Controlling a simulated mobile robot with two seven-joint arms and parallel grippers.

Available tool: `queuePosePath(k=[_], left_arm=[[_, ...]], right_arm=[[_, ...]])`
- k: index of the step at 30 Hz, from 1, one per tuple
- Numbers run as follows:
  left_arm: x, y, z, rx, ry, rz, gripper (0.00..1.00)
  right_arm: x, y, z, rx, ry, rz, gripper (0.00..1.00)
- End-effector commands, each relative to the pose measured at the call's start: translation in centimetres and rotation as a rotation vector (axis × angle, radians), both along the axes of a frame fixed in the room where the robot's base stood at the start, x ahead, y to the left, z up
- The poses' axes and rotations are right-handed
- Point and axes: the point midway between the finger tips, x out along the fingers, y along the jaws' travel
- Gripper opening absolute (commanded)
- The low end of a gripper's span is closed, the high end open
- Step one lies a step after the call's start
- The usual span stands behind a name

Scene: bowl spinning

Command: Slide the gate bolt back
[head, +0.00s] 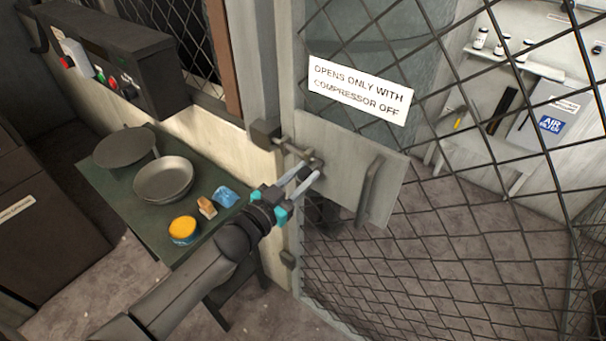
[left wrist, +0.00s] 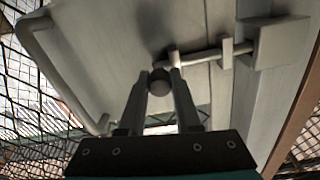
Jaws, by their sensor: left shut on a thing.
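The gate bolt (head: 304,154) is a metal rod on the pale plate of the mesh gate (head: 341,150). In the left wrist view the rod (left wrist: 200,56) runs through a small bracket and meets a block-shaped keeper (left wrist: 280,42) on the post side. The keeper also shows in the head view (head: 264,134). My left gripper (head: 310,180) is shut on the bolt's round dark knob (left wrist: 159,82), which sits between the fingertips in the left wrist view. The fingers partly hide the bolt in the head view. My right gripper is not in view.
A gate handle (head: 370,188) stands out right of the bolt. A sign (head: 359,90) above reads "OPENS ONLY WITH COMPRESSOR OFF". A green table (head: 122,196) on the left holds two pans and small items. A control box (head: 110,65) is behind it.

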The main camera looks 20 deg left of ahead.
Motion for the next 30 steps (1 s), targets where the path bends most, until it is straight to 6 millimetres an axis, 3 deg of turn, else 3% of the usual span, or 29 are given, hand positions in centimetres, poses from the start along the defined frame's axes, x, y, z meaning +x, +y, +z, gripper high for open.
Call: queuePosePath(k=[13, 26, 27, 30], left_arm=[[-2.4, -6.5, 0.0, -0.005, 0.003, 0.000, 0.00], [-2.8, -7.7, -0.1, -0.001, 0.001, -0.004, 0.00], [-2.8, -7.7, -0.1, -0.001, 0.001, -0.004, 0.35], [-2.8, -7.7, -0.1, -0.001, 0.001, -0.004, 0.47]], right_arm=[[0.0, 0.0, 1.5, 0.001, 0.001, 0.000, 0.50], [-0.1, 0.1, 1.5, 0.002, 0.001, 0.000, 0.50], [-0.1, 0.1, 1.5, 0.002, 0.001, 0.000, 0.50], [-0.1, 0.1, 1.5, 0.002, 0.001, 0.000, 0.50]])
